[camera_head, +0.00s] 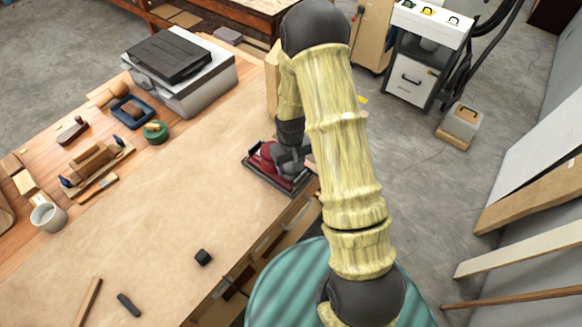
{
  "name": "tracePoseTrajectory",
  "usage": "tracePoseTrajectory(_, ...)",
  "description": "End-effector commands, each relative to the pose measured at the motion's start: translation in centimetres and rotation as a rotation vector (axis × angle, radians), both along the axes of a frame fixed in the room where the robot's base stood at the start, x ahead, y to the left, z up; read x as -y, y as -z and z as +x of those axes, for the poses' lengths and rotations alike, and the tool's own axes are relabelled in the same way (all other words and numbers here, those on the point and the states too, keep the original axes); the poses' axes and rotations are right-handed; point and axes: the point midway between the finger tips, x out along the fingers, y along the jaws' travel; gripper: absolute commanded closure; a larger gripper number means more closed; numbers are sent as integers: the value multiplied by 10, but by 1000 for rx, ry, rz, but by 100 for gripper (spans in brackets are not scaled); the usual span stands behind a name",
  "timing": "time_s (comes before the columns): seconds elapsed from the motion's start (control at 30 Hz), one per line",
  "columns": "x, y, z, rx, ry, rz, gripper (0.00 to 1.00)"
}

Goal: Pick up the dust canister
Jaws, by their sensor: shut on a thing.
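A red and black sander-like tool (264,162) lies on the workbench's right edge. My gripper (290,165) is down at this tool, and its dark fingers are shut on part of it. My arm and the gripper body cover much of the tool. I cannot make out the dust canister as a separate part, and cannot tell whether the held part is the canister. The tool's black base appears to be on or very close to the bench top.
The workbench (190,190) holds a grey case (178,65), a white mug (48,216), a wooden plane (92,164), a green tape roll (156,132) and a small black block (202,257). Its middle is clear. A teal round top (290,290) is below my arm. Boards lean at right.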

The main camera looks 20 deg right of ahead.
Motion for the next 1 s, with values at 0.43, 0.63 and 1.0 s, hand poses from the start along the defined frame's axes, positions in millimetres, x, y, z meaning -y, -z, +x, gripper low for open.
tracePoseTrajectory(0.43,0,-45,1,7,0,0,75)
tracePoseTrajectory(0.63,0,-79,1,6,0,0,75)
tracePoseTrajectory(1.0,0,-101,0,0,0,0,75)
